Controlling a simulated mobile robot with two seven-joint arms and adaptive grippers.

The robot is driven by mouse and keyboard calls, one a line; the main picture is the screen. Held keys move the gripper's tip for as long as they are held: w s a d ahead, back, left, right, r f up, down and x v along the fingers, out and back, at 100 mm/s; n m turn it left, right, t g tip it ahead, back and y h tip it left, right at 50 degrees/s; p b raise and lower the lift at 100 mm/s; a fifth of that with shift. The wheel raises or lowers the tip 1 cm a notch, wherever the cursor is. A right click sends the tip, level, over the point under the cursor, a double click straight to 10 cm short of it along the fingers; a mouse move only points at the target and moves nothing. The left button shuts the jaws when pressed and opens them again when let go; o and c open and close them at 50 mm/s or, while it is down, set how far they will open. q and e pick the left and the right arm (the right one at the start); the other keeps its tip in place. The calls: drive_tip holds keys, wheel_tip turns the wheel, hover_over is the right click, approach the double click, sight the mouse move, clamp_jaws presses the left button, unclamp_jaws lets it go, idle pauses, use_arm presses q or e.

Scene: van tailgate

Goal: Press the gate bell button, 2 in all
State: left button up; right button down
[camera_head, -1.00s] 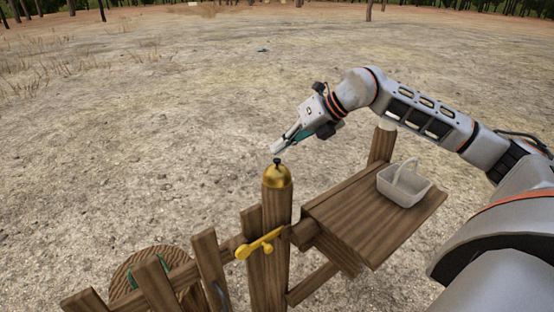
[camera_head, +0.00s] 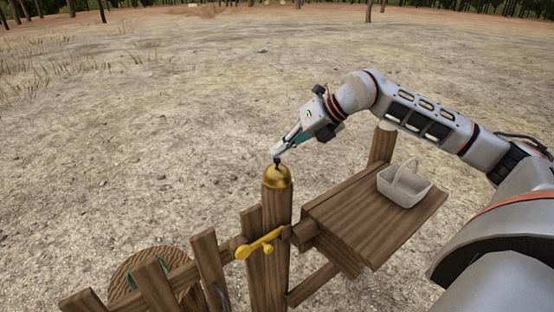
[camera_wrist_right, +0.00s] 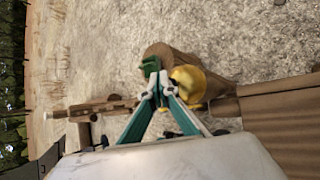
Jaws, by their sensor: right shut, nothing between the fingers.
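The gate bell is a gold dome (camera_head: 277,178) with a small dark button (camera_head: 277,163) on top. It sits on the top of a wooden post (camera_head: 274,240). My right gripper (camera_head: 279,156) is shut and empty, with its fingertips right at the button from above. I cannot tell if they touch it or press it down. In the right wrist view the shut fingertips (camera_wrist_right: 157,82) lie beside the gold dome (camera_wrist_right: 188,84), and the button is hidden. My left gripper is not in view.
A yellow latch (camera_head: 260,244) is on the gate beside the post. A wooden shelf (camera_head: 350,225) holds a pale basket (camera_head: 404,186) to the right. A round wooden object (camera_head: 145,270) stands behind the gate pickets at lower left. Open ground lies beyond.

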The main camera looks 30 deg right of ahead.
sight(280, 159)
drive_tip(key=shift+f+b, duration=0.35)
drive_tip(key=shift+f, duration=0.25)
idle(0.7)
drive_tip(key=shift+r, duration=0.15)
drive_tip(key=shift+r+p, duration=0.8)
drive_tip(key=shift+r, duration=0.05)
drive_tip(key=shift+r, duration=0.1)
wheel_tip(280, 159, up, 5)
drive_tip(key=p, duration=0.4)
idle(0.6)
